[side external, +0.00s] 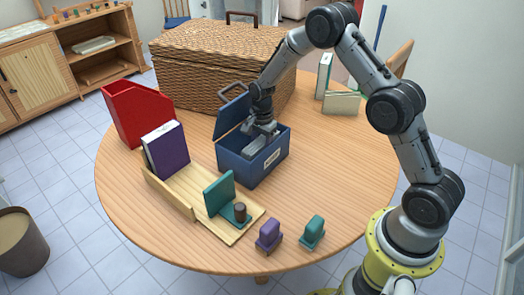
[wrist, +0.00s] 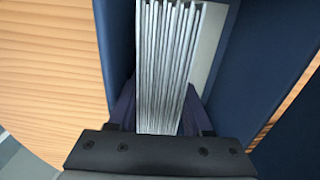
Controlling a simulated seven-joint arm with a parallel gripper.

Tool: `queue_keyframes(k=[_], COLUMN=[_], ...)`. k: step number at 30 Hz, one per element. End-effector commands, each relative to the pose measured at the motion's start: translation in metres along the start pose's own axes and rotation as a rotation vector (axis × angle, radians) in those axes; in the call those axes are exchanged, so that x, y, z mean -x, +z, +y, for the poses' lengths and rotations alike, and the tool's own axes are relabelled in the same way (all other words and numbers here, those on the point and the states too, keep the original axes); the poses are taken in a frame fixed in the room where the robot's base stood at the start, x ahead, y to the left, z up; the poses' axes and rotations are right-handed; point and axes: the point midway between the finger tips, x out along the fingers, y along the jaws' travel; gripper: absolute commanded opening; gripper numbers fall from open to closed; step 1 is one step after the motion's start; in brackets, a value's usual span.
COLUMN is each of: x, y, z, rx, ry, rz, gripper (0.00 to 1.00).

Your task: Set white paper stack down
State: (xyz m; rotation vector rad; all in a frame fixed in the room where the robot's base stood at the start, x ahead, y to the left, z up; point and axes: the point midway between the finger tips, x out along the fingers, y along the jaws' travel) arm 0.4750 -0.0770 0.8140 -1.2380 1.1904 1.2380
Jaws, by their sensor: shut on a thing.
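My gripper (side external: 262,130) reaches down into the open blue box (side external: 240,167) on the round table. In the wrist view, my gripper (wrist: 163,118) is shut on the white paper stack (wrist: 168,55), with dark fingers on both sides of it. The stack shows as several thin, pale edges side by side. Blue box walls (wrist: 265,70) flank the stack, and a pale strip shows to its right. In the side view the stack is mostly hidden by the gripper and box. I cannot tell whether it touches the box floor.
The box's lid (side external: 232,116) stands open at the left. A red file holder (side external: 138,112) and large wicker basket (side external: 215,60) stand behind.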

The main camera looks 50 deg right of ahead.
Motion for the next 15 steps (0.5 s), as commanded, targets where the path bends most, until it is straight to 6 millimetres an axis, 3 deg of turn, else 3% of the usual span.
queue_keyframes(k=[13, 14, 15], x=[-0.0092, -0.0095, -0.0094], y=[-0.0001, 0.0000, 0.0000], z=[0.0002, 0.0007, 0.0008], rx=[0.000, 0.000, 0.000], ry=[0.000, 0.002, 0.002], rz=[0.000, 0.000, 0.000], gripper=[0.00, 0.55, 0.62])
